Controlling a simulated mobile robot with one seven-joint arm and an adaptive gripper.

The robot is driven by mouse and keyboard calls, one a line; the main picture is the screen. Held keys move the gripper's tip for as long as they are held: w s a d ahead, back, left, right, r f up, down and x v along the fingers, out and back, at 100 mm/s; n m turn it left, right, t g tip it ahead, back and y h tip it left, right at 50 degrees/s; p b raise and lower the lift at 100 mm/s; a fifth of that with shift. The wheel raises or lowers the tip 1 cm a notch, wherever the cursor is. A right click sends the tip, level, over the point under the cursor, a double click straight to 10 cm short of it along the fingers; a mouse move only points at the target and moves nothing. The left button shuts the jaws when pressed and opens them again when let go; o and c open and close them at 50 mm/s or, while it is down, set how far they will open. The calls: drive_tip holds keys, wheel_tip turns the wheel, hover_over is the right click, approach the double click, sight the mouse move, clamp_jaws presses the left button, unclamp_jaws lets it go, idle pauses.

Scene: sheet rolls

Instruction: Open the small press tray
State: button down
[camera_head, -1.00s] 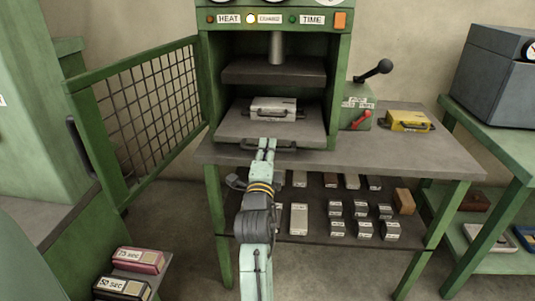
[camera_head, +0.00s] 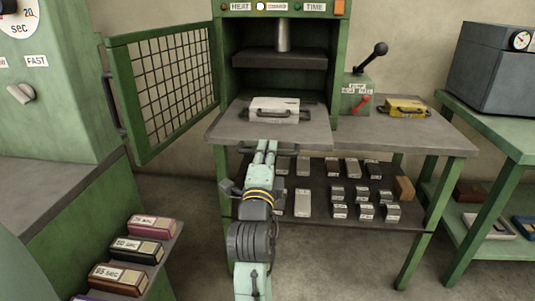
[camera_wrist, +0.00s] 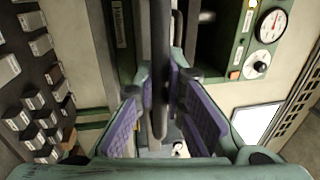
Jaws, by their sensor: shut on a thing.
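The press tray (camera_head: 312,134) is a flat grey plate sticking far out of the front of the green press. A pale metal mould box (camera_head: 273,107) with a dark handle lies on it. My gripper (camera_head: 266,149) is at the tray's front edge. In the wrist view my gripper (camera_wrist: 160,88) has its purple pads on both sides of a dark bar, the tray handle (camera_wrist: 160,40), and is shut on it.
The mesh door (camera_head: 170,85) of the press stands open on the left. A lever box (camera_head: 357,95) and a yellow mould (camera_head: 405,108) are on the bench (camera_head: 425,138) at right. Several small blocks fill the shelf below.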

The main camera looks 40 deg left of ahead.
idle(0.3)
drive_tip(key=c, duration=1.7)
unclamp_jaws()
drive_tip(key=shift+o, duration=0.2)
drive_tip(key=shift+s+d, duration=0.1)
drive_tip(key=shift+s, duration=0.05)
drive_tip(key=v, duration=0.7)
drive_tip(key=shift+s+d, duration=0.1)
